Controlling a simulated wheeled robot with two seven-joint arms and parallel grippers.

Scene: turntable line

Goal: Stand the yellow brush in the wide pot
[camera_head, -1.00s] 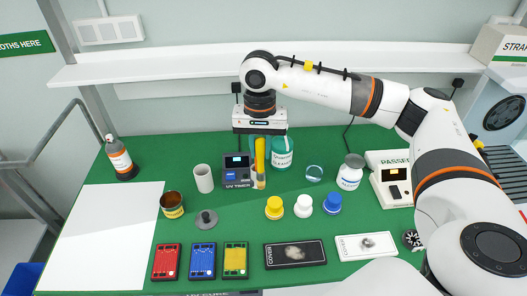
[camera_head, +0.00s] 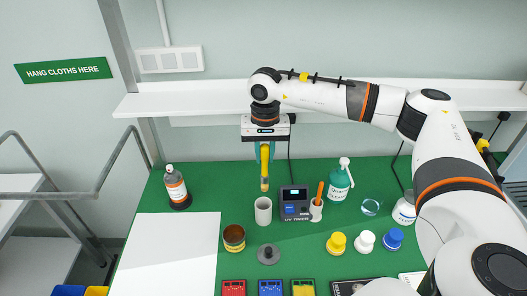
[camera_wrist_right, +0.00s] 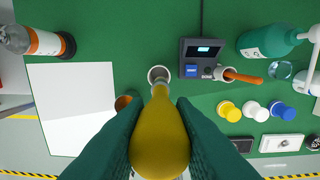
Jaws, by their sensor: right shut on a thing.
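My right gripper (camera_head: 264,150) is shut on the yellow brush (camera_head: 265,168) and holds it upright, tip down, in the air. In the right wrist view the brush (camera_wrist_right: 160,140) sits between the teal fingers (camera_wrist_right: 158,108), its far end reaching toward the rim of the wide pot. The wide pot (camera_head: 263,212) is a white open cylinder on the green table, below the brush in the head view; it also shows in the right wrist view (camera_wrist_right: 153,72). The brush appears above the pot, apart from it. My left gripper is not in view.
A dark timer (camera_head: 295,205) stands right of the wide pot, beside a narrow pot (camera_head: 316,213) holding an orange-handled brush (camera_head: 319,192). A brown tin (camera_head: 234,246) and a grey lidded disc (camera_head: 268,256) stand in front. A white sheet (camera_head: 175,250) lies left.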

